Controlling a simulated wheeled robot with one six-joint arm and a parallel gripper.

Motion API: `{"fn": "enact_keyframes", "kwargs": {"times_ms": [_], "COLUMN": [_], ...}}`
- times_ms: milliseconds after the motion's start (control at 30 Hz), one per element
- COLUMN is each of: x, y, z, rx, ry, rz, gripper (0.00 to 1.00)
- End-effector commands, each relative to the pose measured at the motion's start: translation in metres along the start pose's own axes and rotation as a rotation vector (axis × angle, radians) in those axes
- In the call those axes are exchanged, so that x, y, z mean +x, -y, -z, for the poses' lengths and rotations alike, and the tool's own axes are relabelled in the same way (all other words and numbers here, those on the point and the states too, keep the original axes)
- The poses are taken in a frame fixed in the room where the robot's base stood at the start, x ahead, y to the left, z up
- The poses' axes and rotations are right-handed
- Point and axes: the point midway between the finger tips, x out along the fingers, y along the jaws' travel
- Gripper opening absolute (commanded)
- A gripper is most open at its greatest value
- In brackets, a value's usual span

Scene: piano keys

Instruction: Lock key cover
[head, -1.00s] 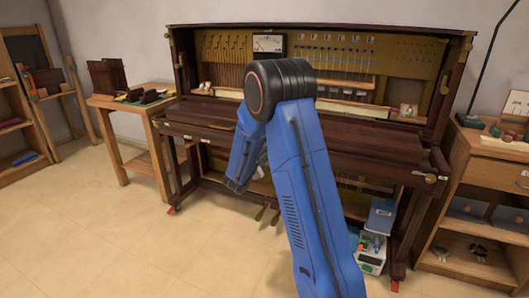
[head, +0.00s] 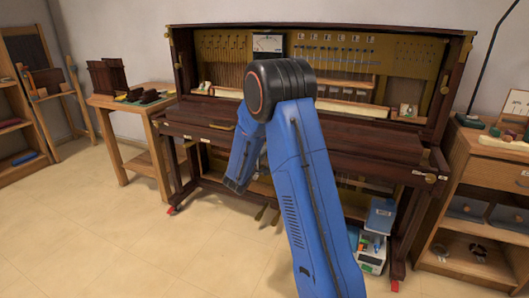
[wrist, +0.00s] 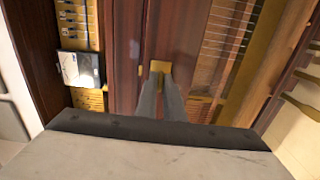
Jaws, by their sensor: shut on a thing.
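The upright piano's dark wood key cover (head: 355,149) lies closed over the keyboard in the head view. In the wrist view the dark red-brown cover (wrist: 125,45) runs down the middle. A small brass lock piece (wrist: 160,66) sits at its edge. My gripper (wrist: 166,80) has its two grey fingers close together at this brass piece and is shut on it. The fingertips partly cover the piece, so its exact position is hard to tell. In the head view my blue arm reaches to the piano front and hides the gripper.
A meter (head: 268,43) stands in the piano's open upper case. A wooden bench (head: 135,105) stands at the left and a wooden cabinet (head: 485,160) at the right. A blue box (head: 381,214) is by the piano's lower right. The floor in front is clear.

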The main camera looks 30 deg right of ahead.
Motion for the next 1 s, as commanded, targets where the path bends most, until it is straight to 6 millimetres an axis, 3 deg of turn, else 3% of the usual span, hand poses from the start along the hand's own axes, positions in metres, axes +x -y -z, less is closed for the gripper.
{"fn": "enact_keyframes", "kwargs": {"times_ms": [333,400,433,767,1000], "x": [-0.001,-0.001,-0.001,-0.003,-0.032], "y": [0.003,0.002,0.002,0.001,0.0], "z": [-0.001,-0.001,-0.001,0.0,0.001], "rx": [-0.001,-0.001,-0.001,0.0,0.0], "ry": [0.002,0.002,0.001,0.0,-0.003], "rz": [0.004,0.004,0.004,0.002,0.001], "gripper": [0.0,0.25,0.27,0.27,0.27]}}
